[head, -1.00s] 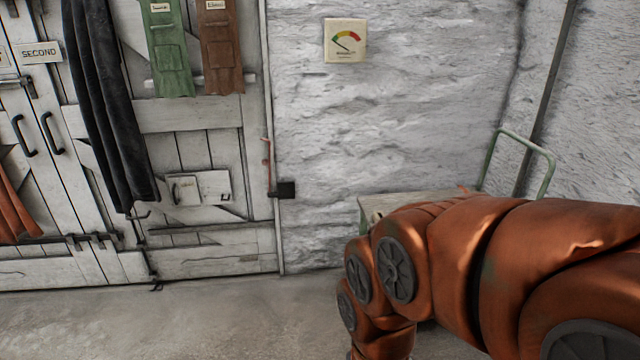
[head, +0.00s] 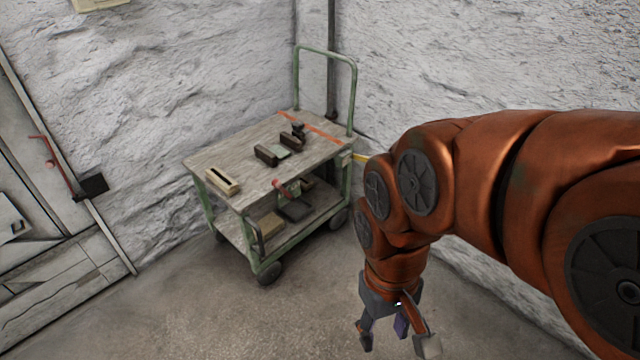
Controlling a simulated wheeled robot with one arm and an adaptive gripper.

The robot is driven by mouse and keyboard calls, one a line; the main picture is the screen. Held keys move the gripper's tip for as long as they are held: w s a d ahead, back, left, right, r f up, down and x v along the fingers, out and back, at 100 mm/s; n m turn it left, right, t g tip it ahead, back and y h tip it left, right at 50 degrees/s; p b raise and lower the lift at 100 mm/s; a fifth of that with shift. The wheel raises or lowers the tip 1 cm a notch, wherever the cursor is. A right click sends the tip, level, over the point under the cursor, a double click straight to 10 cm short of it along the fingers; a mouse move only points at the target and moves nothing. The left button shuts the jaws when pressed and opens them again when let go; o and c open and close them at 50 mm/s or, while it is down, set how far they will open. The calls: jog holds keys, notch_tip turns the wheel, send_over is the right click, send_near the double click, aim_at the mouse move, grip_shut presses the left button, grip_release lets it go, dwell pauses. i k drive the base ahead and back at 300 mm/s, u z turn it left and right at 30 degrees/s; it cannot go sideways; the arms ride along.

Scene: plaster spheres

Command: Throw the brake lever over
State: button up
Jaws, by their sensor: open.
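A green-framed trolley (head: 203,165) with a worn wooden top stands against the wall corner. A short lever with a red grip (head: 279,184) sticks out at its near long side, just below the top; I take it for the brake lever. Its pivot is too small to make out. My gripper (head: 397,338) hangs at the lower right, pointing down, fingers spread and empty. In the picture it is below and to the right of the trolley, apart from the lever.
A wheel (head: 269,273) stands at the near corner. A door with a red handle (head: 52,163) is at left. The floor (head: 200,320) in front is clear.

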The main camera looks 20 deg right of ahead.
aim_at(277, 183)
jog(key=z, duration=0.05)
jog(key=k, duration=0.4)
jog(key=u, duration=0.75)
jog(key=i, duration=1.2)
jog(key=u, duration=0.25)
